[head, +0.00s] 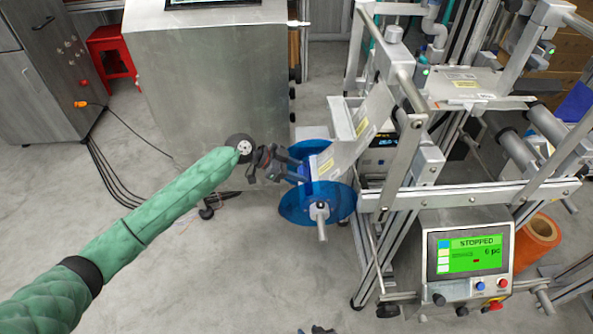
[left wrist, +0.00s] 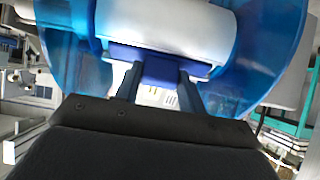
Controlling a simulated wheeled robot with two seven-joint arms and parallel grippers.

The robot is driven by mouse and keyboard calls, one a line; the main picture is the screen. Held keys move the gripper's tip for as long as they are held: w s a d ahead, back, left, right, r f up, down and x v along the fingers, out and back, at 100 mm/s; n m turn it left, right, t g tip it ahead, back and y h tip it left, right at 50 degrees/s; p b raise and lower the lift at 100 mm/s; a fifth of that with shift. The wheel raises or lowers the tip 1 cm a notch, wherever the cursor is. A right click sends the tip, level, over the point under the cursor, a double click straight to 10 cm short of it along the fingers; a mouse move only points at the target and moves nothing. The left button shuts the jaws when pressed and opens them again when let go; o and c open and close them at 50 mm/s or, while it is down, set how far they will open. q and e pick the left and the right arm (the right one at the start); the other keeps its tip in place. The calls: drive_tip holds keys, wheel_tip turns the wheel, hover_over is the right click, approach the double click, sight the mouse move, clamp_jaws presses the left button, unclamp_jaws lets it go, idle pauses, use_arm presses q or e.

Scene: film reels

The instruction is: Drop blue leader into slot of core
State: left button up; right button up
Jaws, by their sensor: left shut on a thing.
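My left gripper (head: 301,167) reaches between the two blue flanges of a reel on the machine. In the left wrist view its two fingers (left wrist: 158,82) are shut on the dark blue leader (left wrist: 160,66). The leader lies across the fingertips, right in front of the pale, smooth core (left wrist: 165,25). I cannot tell whether it touches the core, and the slot is not visible. In the head view the near blue flange (head: 295,207) and the far flange (head: 309,149) stand either side of the gripper. Only a bit of my right gripper (head: 318,330) shows at the bottom edge; its jaws are unclear.
The reel sits on a metal shaft (head: 321,225). A grey machine frame (head: 405,150) stands right of it, with a green "STOPPED" screen (head: 468,254) below. A steel cabinet (head: 210,80) stands behind my left arm.

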use_arm(q)
drive_tip(key=shift+f, duration=0.15)
drive_tip(key=o, duration=1.2)
drive_tip(key=shift+d, duration=0.1)
drive_tip(key=v, duration=0.7)
drive_tip(key=shift+a+r, duration=0.25)
drive_tip(key=shift+a, duration=0.05)
